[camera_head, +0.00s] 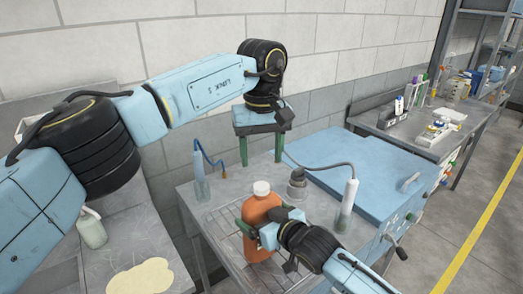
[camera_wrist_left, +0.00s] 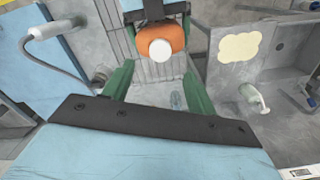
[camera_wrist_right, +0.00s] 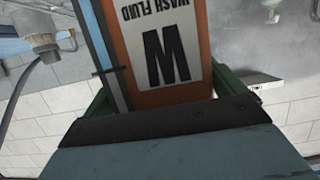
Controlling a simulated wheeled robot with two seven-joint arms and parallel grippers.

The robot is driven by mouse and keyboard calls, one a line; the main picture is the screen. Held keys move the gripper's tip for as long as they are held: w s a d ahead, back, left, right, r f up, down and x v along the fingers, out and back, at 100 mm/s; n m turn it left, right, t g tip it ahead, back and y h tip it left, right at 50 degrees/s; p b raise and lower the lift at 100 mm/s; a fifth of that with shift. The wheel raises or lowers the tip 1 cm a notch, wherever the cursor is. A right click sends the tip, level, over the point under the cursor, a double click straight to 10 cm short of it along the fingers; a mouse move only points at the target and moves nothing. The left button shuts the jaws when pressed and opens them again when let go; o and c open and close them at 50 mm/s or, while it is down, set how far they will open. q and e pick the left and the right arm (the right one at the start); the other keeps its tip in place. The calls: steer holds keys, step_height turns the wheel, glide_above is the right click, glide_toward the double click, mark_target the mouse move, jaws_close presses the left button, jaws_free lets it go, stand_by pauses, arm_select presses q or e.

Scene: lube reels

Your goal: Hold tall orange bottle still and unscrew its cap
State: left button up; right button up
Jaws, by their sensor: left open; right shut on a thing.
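The tall orange bottle (camera_head: 259,209) stands upright on a wire rack, its white cap (camera_head: 262,188) on top. In the left wrist view the cap (camera_wrist_left: 160,50) shows just beyond the fingertips, with the orange bottle (camera_wrist_left: 174,31) behind it. My right gripper (camera_head: 268,234) is shut around the bottle's body from the right. In the right wrist view the bottle's label (camera_wrist_right: 160,45) reads "WASH FLUID" and fills the space between the fingers. My left gripper (camera_head: 261,163) is open and empty, pointing down above and behind the bottle, clear of the cap.
A clear tube with a blue hose (camera_head: 201,185) stands at the left and a white-topped tube (camera_head: 347,205) at the right. A blue lid (camera_head: 365,175) covers the bench's right side. A pale green bottle (camera_head: 91,230) stands in the left foreground, near a cream patch (camera_head: 140,278).

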mark_target(262, 186)
arm_select(q)
step_height(262, 186, down, 8)
steer(key=shift+r, duration=0.15)
stand_by(0.3)
